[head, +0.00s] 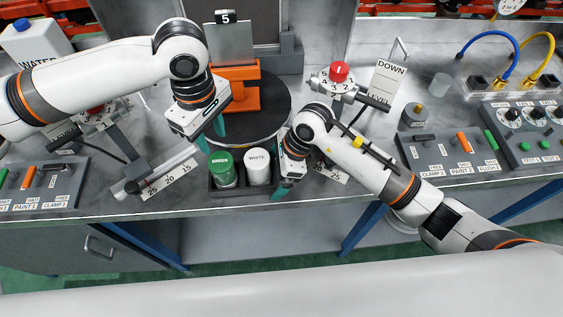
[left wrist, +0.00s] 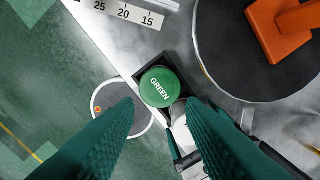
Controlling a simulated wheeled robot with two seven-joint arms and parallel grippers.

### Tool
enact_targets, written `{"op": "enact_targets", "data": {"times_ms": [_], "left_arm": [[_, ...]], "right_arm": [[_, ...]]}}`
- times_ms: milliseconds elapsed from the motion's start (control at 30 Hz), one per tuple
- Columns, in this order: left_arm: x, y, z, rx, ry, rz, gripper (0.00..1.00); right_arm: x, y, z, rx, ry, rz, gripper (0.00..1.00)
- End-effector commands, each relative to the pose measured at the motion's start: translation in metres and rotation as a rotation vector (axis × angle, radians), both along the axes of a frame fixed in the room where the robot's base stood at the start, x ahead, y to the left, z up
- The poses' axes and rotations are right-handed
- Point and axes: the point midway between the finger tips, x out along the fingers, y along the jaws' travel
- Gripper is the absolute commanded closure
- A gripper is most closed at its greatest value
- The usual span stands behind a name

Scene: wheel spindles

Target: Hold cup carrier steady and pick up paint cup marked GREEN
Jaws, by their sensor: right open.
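The dark cup carrier (head: 240,190) stands near the table's front edge. It holds the cup marked GREEN (head: 223,169) on the left and a white cup marked WHITE (head: 258,167) on the right. My left gripper (head: 211,137) is open and empty above and behind the green cup. In the left wrist view the green lid (left wrist: 160,87) shows beyond the spread teal fingers. My right gripper (head: 284,188) is open at the carrier's right end, pointing down. Whether its fingers straddle or touch the carrier wall I cannot tell.
A round dark turntable (head: 262,110) with an orange fixture (head: 238,85) stands just behind the carrier. Scale strips (head: 168,180) lie either side of the carrier. A control panel (head: 45,187) is at left, another (head: 440,150) at right. The table's front edge is close.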

Motion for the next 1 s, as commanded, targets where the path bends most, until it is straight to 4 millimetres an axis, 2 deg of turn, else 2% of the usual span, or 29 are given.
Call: {"op": "enact_targets", "data": {"times_ms": [300, 600, 633, 900, 1000], "left_arm": [[0.0, 0.0, 0.0, 0.0, 0.0, 0.0, 0.64], [0.0, 0.0, 0.0, 0.0, 0.0, 0.0, 0.64], [0.0, 0.0, 0.0, 0.0, 0.0, 0.0, 0.64], [-0.0015, -0.0044, -0.0027, -0.004, 0.001, -0.064, 0.23], [-0.0016, -0.0046, -0.004, -0.004, 0.001, -0.103, 0.23]], "right_arm": [[-0.0001, 0.0009, -0.0021, 0.0, 0.0, 0.0, 0.03], [0.0, 0.0008, -0.0018, 0.0, 0.0, 0.0, 0.52], [0.0, 0.0007, -0.0018, 0.0, 0.0, 0.0, 0.52], [0.0001, 0.0007, -0.0017, 0.0, 0.0, 0.0, 0.52], [0.0002, 0.0006, -0.0016, 0.0, 0.0, 0.0, 0.52]]}}
